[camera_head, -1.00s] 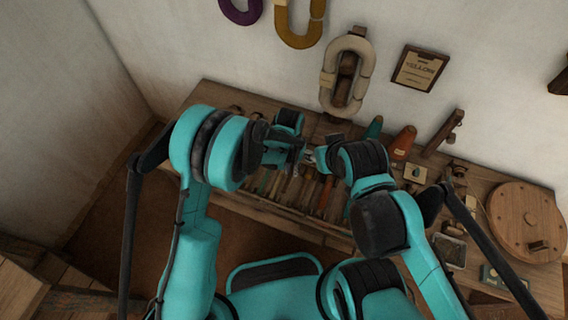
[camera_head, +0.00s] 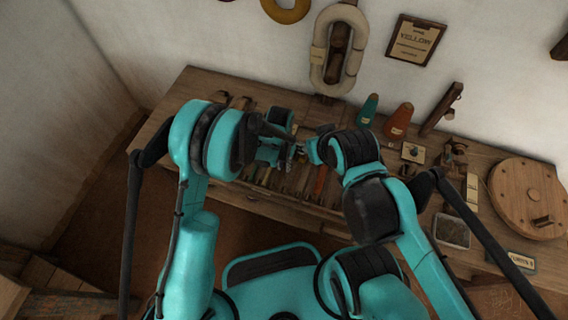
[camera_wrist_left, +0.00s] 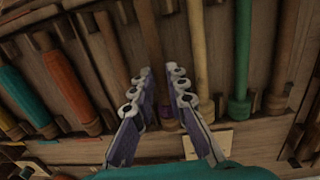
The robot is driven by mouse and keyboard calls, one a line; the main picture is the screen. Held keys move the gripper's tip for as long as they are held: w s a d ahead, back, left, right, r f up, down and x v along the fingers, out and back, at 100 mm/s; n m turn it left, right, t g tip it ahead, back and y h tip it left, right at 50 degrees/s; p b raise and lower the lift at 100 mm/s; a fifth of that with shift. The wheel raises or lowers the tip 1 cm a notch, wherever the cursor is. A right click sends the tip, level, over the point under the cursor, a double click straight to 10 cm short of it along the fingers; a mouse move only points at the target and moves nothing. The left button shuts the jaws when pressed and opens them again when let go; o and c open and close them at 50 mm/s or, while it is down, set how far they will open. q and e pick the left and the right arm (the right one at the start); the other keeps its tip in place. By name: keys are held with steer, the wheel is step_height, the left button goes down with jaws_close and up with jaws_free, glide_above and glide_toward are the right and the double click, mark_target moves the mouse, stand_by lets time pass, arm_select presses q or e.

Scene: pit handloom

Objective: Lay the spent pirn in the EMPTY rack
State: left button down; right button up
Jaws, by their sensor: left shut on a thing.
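I cannot tell which slots form the EMPTY rack.
Orange (camera_wrist_left: 24,97), green (camera_wrist_left: 242,60) and tan (camera_wrist_left: 198,50) pirns lie in wooden slots around the left gripper. Teal (camera_head: 368,110) and orange (camera_head: 399,120) cones stand at the bench's back. A round wooden disc (camera_head: 510,190) and a small tray (camera_head: 452,231) are at right.

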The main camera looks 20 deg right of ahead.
stand_by(0.3)
arm_select(q)
steer(key=c, duration=1.1)
jaws_free()
steer(key=shift+r+p, duration=2.35)
steer(key=shift+r, duration=1.7)
